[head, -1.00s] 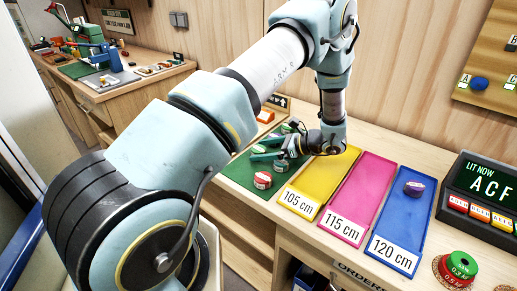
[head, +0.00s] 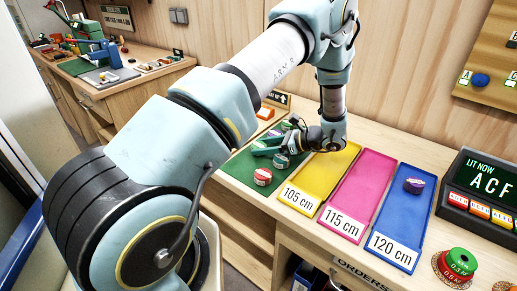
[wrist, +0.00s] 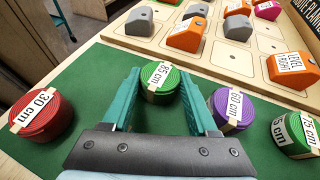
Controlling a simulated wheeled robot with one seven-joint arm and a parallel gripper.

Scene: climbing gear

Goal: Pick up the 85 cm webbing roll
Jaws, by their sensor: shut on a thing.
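The 85 cm webbing roll (wrist: 166,91) is green with a white label, upright on the green mat (wrist: 95,75) in the wrist view. My gripper (wrist: 159,78) has its teal fingers on either side of this roll, shut on it near the fingertips. In the head view my gripper (head: 264,147) is low over the mat (head: 240,170), and the held roll is hard to make out there.
A red 30 cm roll (wrist: 42,118) is left of my fingers; a purple 60 cm roll (wrist: 232,110) is close to the right finger, with a green 75 cm roll (wrist: 294,135) beyond. A wooden board with orange and grey blocks (wrist: 230,55) lies behind. Yellow (head: 325,170), pink (head: 358,190) and blue (head: 405,215) trays stand right.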

